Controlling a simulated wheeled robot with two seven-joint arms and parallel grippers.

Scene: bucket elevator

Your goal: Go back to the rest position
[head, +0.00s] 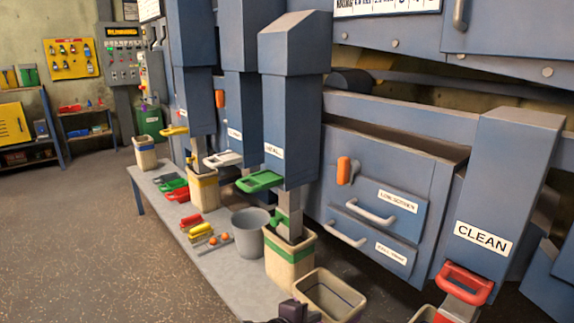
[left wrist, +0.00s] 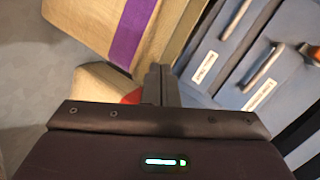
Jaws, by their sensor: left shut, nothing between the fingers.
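My left gripper (head: 292,312) shows at the bottom edge of the head view, beside an empty beige bucket (head: 330,297). In the left wrist view its two dark fingers (left wrist: 160,72) are together with nothing between them. There a beige bucket with a purple band (left wrist: 127,32) lies beyond the fingers on the upper left. A second beige surface (left wrist: 92,95) and a bit of red (left wrist: 132,97) show partly hidden behind the gripper. My right gripper is in neither view.
A low grey bench (head: 217,262) holds a bucket with a green band (head: 290,262), a grey bucket (head: 250,233) and several small coloured items. The blue machine with a CLEAN chute (head: 483,238) and drawers (head: 375,210) stands close on the right. Open floor (head: 70,240) lies left.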

